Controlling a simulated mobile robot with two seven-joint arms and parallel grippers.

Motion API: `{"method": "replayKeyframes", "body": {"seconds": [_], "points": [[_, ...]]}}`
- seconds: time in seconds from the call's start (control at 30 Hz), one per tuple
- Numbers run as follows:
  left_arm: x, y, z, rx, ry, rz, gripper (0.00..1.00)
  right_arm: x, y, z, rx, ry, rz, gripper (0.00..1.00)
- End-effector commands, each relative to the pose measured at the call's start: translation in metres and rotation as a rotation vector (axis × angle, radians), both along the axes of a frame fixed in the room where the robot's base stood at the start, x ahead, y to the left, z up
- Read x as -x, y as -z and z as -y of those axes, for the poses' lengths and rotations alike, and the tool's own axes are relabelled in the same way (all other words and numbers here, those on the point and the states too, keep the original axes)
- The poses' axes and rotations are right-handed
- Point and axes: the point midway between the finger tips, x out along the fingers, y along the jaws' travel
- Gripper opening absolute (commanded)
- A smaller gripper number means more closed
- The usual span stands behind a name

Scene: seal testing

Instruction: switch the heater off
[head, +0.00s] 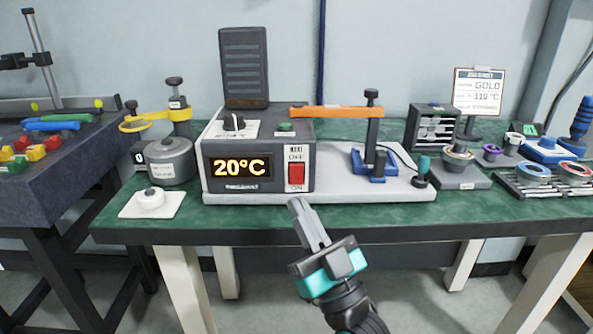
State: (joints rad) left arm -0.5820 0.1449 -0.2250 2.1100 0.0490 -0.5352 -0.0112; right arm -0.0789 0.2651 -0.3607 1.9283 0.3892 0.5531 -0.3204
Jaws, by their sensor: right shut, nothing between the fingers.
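The heater (222,180) is a grey box with an orange "20°C" display, standing on a white base on the green table. Its red rocker switch (296,174) is on the right of the front face, between the labels OFF above and ON below. I cannot tell for sure which end is pressed in. A dial (235,122) and a green button (286,127) sit on its top. My right gripper (297,205) is shut and empty, its fingertips just below the switch in the picture and apart from it. My left gripper is not in view.
An orange lever arm (330,111) on a blue-footed stand reaches over the heater's right side. A grey pot (170,161) and a white knob on a plate (152,203) stand left. The table's front edge is clear.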

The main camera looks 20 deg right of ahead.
Motion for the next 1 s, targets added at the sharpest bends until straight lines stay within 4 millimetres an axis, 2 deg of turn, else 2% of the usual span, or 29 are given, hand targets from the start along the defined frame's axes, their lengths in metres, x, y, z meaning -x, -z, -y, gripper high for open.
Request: {"method": "replayKeyframes", "body": {"seconds": [0.2, 0.4, 0.6, 1.0], "points": [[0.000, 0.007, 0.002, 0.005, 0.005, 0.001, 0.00, -0.031, -0.002, 0.009, 0.001, 0.001, 0.003, 0.00], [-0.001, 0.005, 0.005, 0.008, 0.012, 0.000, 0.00, -0.051, -0.006, 0.015, 0.001, 0.000, 0.000, 0.00], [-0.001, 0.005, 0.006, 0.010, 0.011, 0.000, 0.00, -0.059, -0.007, 0.017, 0.000, 0.000, -0.001, 0.00], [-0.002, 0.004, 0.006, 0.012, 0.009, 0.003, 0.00, -0.060, -0.008, 0.018, 0.000, 0.000, -0.001, 0.00]]}}
